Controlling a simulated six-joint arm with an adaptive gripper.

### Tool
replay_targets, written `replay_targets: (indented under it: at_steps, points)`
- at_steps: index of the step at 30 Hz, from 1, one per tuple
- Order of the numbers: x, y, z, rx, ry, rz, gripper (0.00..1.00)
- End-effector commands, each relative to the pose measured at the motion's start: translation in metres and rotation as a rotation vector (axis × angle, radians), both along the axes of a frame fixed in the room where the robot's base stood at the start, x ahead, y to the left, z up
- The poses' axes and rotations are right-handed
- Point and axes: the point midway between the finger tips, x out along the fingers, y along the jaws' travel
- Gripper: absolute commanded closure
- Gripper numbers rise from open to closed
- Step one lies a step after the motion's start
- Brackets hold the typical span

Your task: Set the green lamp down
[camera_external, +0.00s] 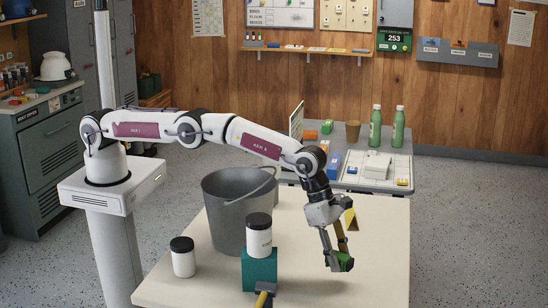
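The green lamp (345,264) is a small dark-green item at the fingertips of my gripper (337,259), over the right part of the cream table (375,285). The gripper points down, and its fingers appear shut on the lamp, which they partly hide. I cannot tell whether the lamp's underside touches the table. A yellow piece (350,219) shows beside the fingers; what it belongs to is unclear.
A grey bucket (225,215) stands left of the gripper. A jar (259,240) stands on a teal block (259,271); another jar (183,262) is further left. A yellow-and-dark tool (264,294) lies at the front. Table right of the lamp is clear.

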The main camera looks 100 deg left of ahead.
Motion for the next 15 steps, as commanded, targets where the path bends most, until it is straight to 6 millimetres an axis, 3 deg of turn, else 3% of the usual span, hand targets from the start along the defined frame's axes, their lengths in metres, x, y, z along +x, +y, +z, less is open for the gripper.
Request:
replay_targets:
  at_steps: [8,15]
  points:
    - [0.0,0.0,-0.005,0.0,0.001,0.0,0.74]
    - [0.0,0.0,-0.027,0.0,0.002,0.0,0.74]
